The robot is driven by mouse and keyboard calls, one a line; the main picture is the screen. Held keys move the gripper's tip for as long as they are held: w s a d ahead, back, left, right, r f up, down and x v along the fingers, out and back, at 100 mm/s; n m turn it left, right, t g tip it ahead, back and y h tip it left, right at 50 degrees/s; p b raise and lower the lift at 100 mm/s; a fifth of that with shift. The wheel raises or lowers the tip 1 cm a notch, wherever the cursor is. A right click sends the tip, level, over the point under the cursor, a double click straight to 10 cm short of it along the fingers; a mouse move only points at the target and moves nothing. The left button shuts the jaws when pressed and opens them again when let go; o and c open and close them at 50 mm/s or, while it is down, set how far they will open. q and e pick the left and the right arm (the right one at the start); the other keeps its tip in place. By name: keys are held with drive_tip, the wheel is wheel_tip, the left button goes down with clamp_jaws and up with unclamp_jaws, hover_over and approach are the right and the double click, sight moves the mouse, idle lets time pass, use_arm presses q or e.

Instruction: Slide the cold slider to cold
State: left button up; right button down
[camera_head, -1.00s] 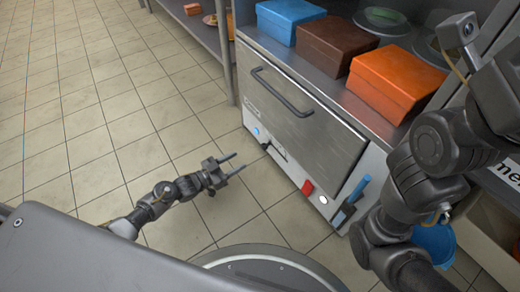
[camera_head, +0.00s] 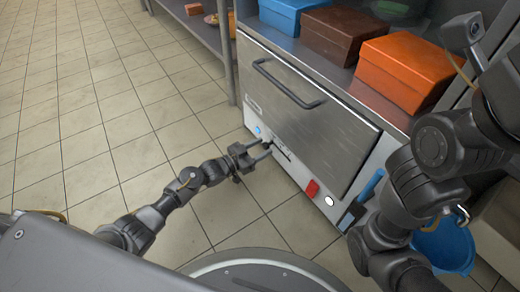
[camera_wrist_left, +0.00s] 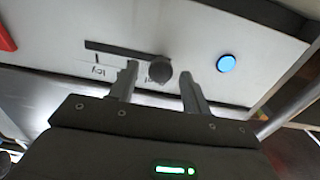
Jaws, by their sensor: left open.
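The cold slider's dark round knob (camera_wrist_left: 159,71) is at one end of a black slot (camera_wrist_left: 110,49) on the white panel, the end nearer the blue button. In the left wrist view an upside-down label reading "icy" is under the slot, and a second label is mostly hidden behind the knob and a finger. My left gripper (camera_head: 267,149) is open at the panel; it also shows in the left wrist view (camera_wrist_left: 160,82), one finger on each side of the knob. I cannot tell whether a finger touches it. The slot (camera_head: 283,152) also shows in the head view.
The panel belongs to a steel cabinet with a handled door (camera_head: 300,95). A blue button (camera_wrist_left: 226,63), a red switch (camera_head: 312,188) and a white button (camera_head: 329,201) are on it. Boxes stand on top. My right arm (camera_head: 430,155) is at right; its gripper is out of view.

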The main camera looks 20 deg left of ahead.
use_arm(q)
drive_tip(key=shift+c, duration=0.5)
clamp_jaws()
drive_tip(key=s+d+p, duration=0.2)
drive_tip(key=d+p, duration=0.1)
drive_tip(key=shift+s+d+r, duration=0.15)
drive_tip(key=shift+s+r, duration=0.05)
drive_tip(key=shift+s, duration=0.2)
drive_tip(key=shift+s+d+f, duration=0.1)
drive_tip(key=shift+d+f, duration=0.05)
drive_tip(key=shift+o, duration=0.5)
unclamp_jaws()
